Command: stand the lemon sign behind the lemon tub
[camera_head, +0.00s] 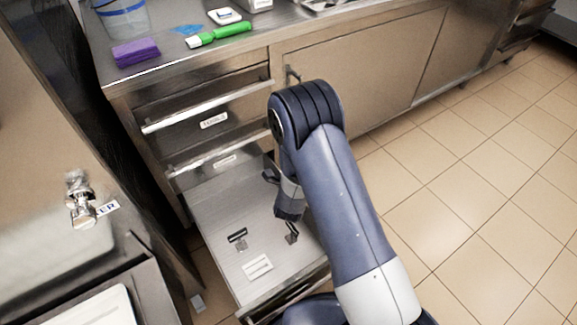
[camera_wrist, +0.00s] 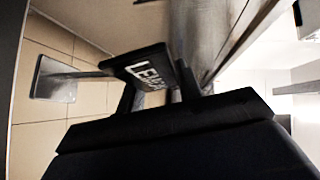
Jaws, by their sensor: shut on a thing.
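The lemon sign (camera_wrist: 145,70) is a black plate with white letters starting "LE", the rest hidden. A thin stem runs from it to a grey metal foot (camera_wrist: 55,80) at the left of the wrist view. My gripper (camera_wrist: 158,85) is shut on the plate, with a finger on each side. In the head view my gripper (camera_head: 289,212) points down over the open drawer (camera_head: 215,205); a small dark sign with a grey foot shows just below it, apparently the held one. The lemon tub is not in view.
Another black sign with a grey foot (camera_head: 237,238) and a white label (camera_head: 257,267) are at the drawer. Shut drawers (camera_head: 205,115) stand behind it. The counter above holds a purple sponge (camera_head: 135,52), a green-handled brush (camera_head: 220,34) and a clear bucket (camera_head: 124,18). Tiled floor (camera_head: 470,190) is clear at right.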

